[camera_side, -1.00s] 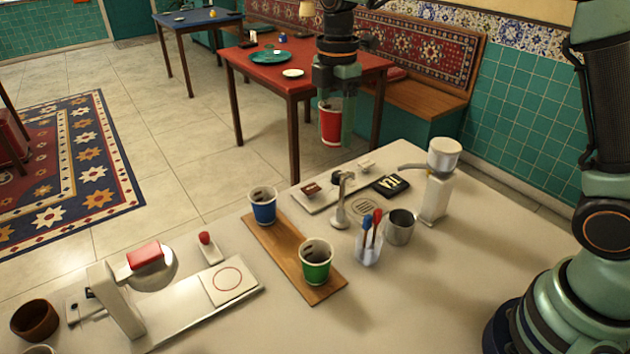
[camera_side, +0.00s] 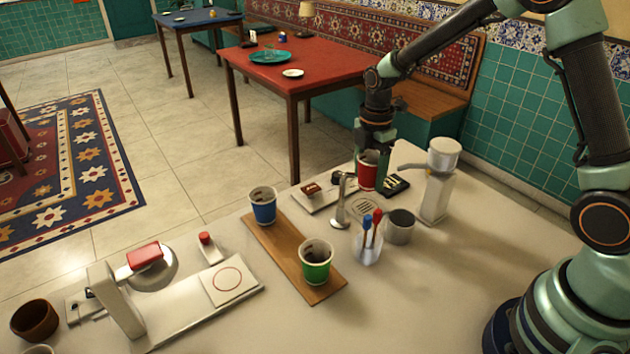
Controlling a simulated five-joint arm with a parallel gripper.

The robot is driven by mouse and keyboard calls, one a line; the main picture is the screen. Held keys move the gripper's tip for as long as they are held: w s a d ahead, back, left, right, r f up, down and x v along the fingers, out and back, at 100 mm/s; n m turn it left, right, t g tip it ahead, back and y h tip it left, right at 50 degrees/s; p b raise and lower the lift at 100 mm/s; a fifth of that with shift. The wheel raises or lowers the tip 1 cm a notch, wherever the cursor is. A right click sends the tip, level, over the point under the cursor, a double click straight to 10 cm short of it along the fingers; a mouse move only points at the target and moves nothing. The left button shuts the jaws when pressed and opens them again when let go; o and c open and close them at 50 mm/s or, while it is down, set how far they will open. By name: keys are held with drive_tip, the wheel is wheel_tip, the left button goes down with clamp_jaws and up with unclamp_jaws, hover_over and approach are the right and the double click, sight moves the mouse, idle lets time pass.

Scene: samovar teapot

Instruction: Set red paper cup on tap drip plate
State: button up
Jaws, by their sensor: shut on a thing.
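The red paper cup (camera_side: 368,172) is upright in my gripper (camera_side: 375,160), which is shut on it. The cup hangs low at the back of the counter, just behind and right of the tap (camera_side: 341,198). The round slotted drip plate (camera_side: 364,206) lies in the counter in front of the cup, just right of the tap's base, and is bare. Whether the cup's bottom touches anything is hard to tell.
A wooden board (camera_side: 283,246) carries a blue cup (camera_side: 263,206) and a green cup (camera_side: 316,262). A clear holder with stirrers (camera_side: 368,246) and a metal cup (camera_side: 400,226) stand in front of the plate.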

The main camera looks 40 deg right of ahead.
sight(365, 207)
drive_tip(key=shift+f, duration=3.1)
drive_tip(key=shift+f, duration=0.1)
drive_tip(key=o, duration=0.8)
drive_tip(key=shift+o, duration=0.2)
wheel_tip(365, 207, up, 12)
drive_tip(key=shift+r, duration=0.25)
drive_tip(key=s+a+r+m+t, duration=0.1)
drive_tip(key=s+r+m+t, duration=0.1)
drive_tip(key=s+r+m, duration=0.3)
drive_tip(key=s+a+r+m+t, duration=0.1)
drive_tip(key=s+r+m+t, duration=0.2)
drive_tip(key=s+r+m, duration=0.3)
drive_tip(key=shift+s+m+t, duration=0.3)
drive_tip(key=shift+s+m, duration=1.7)
drive_tip(key=shift+m, duration=1.5)
